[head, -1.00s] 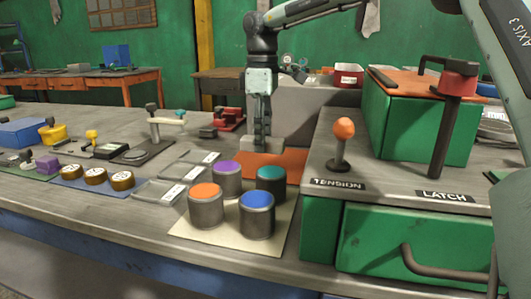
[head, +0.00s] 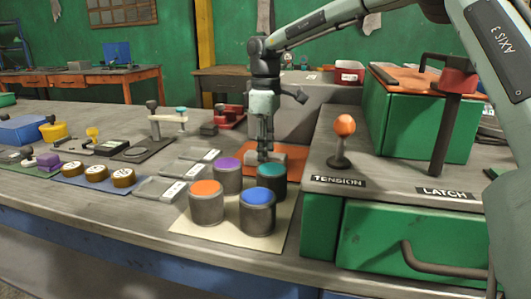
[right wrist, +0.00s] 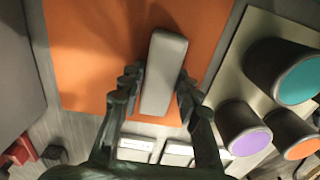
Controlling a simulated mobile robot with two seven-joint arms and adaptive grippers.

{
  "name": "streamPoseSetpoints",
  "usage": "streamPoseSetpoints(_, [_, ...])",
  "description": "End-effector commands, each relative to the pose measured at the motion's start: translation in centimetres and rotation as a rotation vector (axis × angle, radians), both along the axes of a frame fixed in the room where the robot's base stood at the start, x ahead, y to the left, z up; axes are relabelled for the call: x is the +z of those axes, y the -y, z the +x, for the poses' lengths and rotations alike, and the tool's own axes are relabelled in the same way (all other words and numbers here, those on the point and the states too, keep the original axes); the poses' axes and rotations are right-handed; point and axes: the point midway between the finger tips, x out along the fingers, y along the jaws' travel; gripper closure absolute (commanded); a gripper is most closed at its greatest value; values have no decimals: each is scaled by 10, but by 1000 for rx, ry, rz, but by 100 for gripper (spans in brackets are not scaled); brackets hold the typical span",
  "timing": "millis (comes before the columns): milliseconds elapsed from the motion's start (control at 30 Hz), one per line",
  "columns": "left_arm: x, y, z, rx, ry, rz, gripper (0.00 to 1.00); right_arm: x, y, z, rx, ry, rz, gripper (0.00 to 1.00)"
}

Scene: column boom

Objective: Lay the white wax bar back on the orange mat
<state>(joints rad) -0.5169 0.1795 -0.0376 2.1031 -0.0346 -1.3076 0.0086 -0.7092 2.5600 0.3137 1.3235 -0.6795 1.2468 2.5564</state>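The white wax bar (right wrist: 164,70), pale grey in this light, appears to lie flat on the orange mat (right wrist: 90,60), with one end close to the mat's edge. In the head view the bar (head: 281,157) is partly hidden by my gripper, and the mat (head: 300,160) lies behind the cans. My right gripper (right wrist: 157,86) is open, with one finger on each side of the bar and small gaps showing. It also shows in the head view (head: 265,158), pointing down at the bar. My left gripper is not in view.
Cans with orange (head: 206,203), purple, teal and blue tops stand on a cream sheet (head: 190,228) in front of the mat. The green cabinet with the tension lever (head: 341,140) and latch post (head: 450,125) is close on the right. Grey labelled plates (head: 160,190) lie left.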

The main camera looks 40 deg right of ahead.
Motion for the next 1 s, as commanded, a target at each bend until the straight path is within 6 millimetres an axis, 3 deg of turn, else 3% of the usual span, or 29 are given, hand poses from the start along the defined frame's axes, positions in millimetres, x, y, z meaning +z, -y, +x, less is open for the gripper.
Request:
streamPoseSetpoints(133, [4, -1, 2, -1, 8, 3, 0, 0, 0, 0, 0, 0, 0, 49])
streamPoseSetpoints(467, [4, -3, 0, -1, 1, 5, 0, 3, 0, 0, 0, 0, 0, 49])
streamPoseSetpoints(533, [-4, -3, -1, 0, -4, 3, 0, 9, 0, 1, 0, 2, 1, 49])
streamPoseSetpoints(1000, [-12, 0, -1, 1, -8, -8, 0, 103, 0, 1, 0, 2, 1, 49])
